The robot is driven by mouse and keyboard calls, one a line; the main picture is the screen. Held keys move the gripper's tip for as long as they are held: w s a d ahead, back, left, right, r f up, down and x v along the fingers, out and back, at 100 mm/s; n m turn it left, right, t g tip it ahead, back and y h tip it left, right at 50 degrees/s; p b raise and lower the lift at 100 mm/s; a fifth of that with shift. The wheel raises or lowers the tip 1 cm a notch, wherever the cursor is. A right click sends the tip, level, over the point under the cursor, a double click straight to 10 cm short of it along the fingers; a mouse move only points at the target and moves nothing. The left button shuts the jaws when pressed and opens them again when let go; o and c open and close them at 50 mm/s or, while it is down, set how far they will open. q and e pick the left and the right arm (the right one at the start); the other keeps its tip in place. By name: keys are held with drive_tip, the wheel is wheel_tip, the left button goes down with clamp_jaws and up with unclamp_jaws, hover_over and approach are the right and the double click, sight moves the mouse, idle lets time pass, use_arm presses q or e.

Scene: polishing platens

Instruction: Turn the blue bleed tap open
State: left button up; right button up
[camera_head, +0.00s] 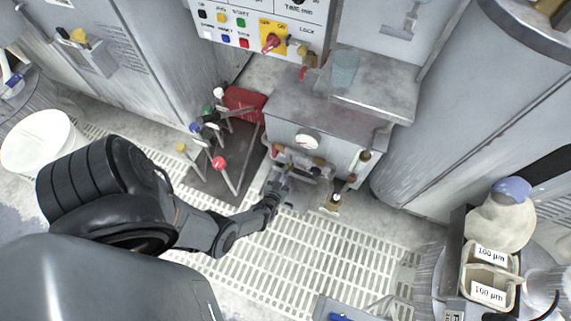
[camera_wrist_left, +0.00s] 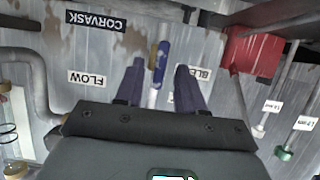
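The blue bleed tap (camera_wrist_left: 162,56) shows in the left wrist view as a small upright blue lever with a brass-coloured part beside it, on a worn grey panel. My left gripper (camera_wrist_left: 160,68) has its two dark fingers apart, one on each side of the tap, with gaps between. Whether the tap lies fully between the fingertips or just beyond them is hard to tell. The BLEED label (camera_wrist_left: 198,76) is partly covered by the right-hand finger. In the head view my left gripper (camera_head: 279,183) is low at the front of the grey tank; the tap cannot be made out there. My right gripper is not seen.
The grey tank (camera_head: 300,105) carries a gauge (camera_head: 308,139) and pipework with small valves. Several coloured levers and a red box (camera_head: 244,104) stand to its left. A white bucket (camera_head: 37,141) is at far left. Slotted flooring (camera_head: 300,250) lies open in front.

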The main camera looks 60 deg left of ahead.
use_arm(q)
drive_tip(key=p+v, duration=0.3)
drive_tip(key=v, duration=0.4)
drive_tip(key=shift+s+d, duration=0.2)
